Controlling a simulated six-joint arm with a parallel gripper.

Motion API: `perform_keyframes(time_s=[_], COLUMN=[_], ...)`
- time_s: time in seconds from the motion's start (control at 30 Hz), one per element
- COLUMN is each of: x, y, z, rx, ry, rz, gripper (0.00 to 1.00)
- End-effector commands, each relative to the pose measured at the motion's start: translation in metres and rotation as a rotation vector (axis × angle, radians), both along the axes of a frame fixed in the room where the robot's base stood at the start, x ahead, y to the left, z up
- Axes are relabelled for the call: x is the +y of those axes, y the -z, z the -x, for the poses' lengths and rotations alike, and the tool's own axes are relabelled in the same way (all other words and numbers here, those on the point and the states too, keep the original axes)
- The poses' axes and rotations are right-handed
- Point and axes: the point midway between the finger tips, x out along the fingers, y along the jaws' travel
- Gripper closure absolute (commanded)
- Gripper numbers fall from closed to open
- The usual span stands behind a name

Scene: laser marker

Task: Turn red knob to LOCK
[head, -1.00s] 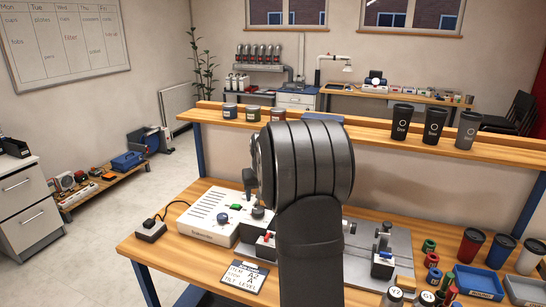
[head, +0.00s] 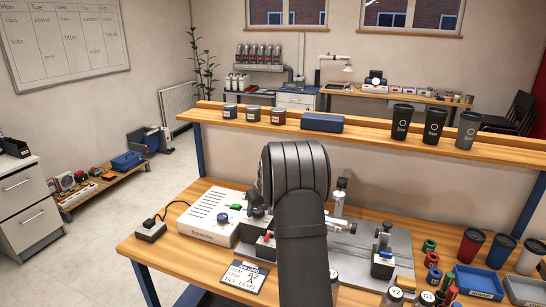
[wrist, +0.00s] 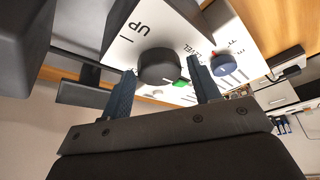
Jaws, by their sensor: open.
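A small red part (head: 268,236) shows on a block beside the white control box (head: 205,228), just left of my arm. Whether it is the red knob I cannot tell. In the wrist view, my gripper (wrist: 161,68) is open and empty. Its two fingers appear on either side of a dark round knob (wrist: 159,66) on a white panel marked UP and LEVEL; contact cannot be told. A green button (wrist: 180,84) and a blue knob (wrist: 222,65) are farther right. In the head view my arm hides the fingers.
A clipboard card (head: 244,276) lies at the bench's front edge. A grey metal plate (head: 350,258) carries the fixture. Cups and a blue tray (head: 478,281) stand at right. A shelf (head: 370,132) with jars and tumblers runs behind the bench.

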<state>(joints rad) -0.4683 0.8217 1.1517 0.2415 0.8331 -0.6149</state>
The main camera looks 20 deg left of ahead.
Motion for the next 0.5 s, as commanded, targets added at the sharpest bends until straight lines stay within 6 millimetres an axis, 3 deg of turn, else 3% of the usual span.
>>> perform_keyframes(time_s=[0.27,0.5], x=[-0.001,-0.018], y=[0.0,-0.049], z=[-0.002,0.006], rx=[-0.001,-0.004], ry=[-0.21,-0.245], rz=[-0.001,-0.003], gripper=[0.44,0.44])
